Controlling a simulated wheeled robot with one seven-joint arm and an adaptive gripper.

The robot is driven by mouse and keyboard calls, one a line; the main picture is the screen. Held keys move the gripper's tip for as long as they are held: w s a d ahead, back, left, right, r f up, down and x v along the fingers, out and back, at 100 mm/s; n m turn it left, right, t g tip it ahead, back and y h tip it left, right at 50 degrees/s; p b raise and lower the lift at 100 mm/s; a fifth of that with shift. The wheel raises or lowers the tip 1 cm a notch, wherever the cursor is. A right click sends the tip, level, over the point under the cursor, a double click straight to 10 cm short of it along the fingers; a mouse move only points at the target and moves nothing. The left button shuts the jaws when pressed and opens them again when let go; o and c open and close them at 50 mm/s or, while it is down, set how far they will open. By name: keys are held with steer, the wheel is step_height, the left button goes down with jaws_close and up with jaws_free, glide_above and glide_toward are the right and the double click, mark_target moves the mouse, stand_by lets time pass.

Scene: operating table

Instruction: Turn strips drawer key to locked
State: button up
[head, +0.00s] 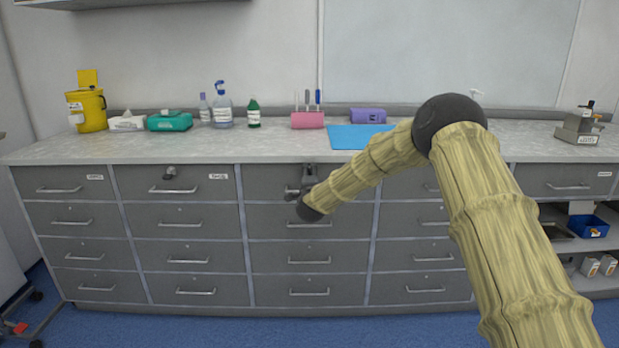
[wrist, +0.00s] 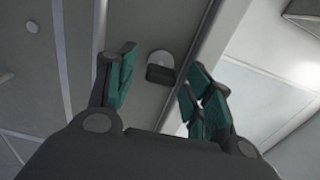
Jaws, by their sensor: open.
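My gripper (head: 308,180) is in front of the top drawer of the third column from the left, just under the worktop edge. In the wrist view my gripper (wrist: 158,85) is open, with green pads on both sides. A round pale lock with a dark key (wrist: 160,73) shows between and beyond the fingertips, apart from both. In the head view my gripper and arm hide that lock. Another dark key (head: 170,173) sits in the top drawer of the second column. The drawer labels are too small to read, so I cannot tell which is the strips drawer.
The grey drawers with bar handles look closed. The worktop (head: 270,147) above holds a blue mat (head: 358,137), a pink holder (head: 307,120), bottles, a teal box (head: 170,122) and a yellow bin (head: 88,110). Open shelves with a blue bin (head: 588,226) stand at the right.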

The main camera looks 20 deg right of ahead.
steer(key=v, duration=1.1)
steer(key=shift+s, duration=0.2)
steer(key=s+a+f+n+g+y, duration=0.1)
steer(key=s+a+f+n+g, duration=0.15)
steer(key=s+f, duration=0.5)
steer(key=s+a+f+n+g+y, duration=0.15)
steer(key=s+f+n, duration=0.25)
steer(key=f, duration=0.7)
steer(key=s+a+f+n+g+y, duration=0.25)
steer(key=s+f, duration=0.35)
steer(key=f, duration=0.3)
steer(key=s+a+f+n+g, duration=0.1)
steer(key=s+f+n+g, duration=0.1)
steer(key=s+f, duration=0.45)
steer(key=s+f+n+g, duration=0.15)
steer(key=s+f, duration=0.25)
steer(key=s, duration=0.6)
steer(key=s+a+f+n+g, duration=0.1)
steer(key=s+f+n+g, duration=0.15)
steer(key=s+f, duration=0.4)
steer(key=s+d+f+n+g, duration=0.1)
steer(key=s+d+n+g, duration=0.15)
steer(key=s, duration=1.05)
steer(key=s+d+n+g, duration=0.1)
steer(key=s+n+g, duration=0.15)
steer(key=s, duration=1.05)
step_height(320, 180, up, 19)
steer(key=p, duration=1.8)
steer(key=shift+f+p, duration=0.15)
steer(key=shift+p, duration=0.25)
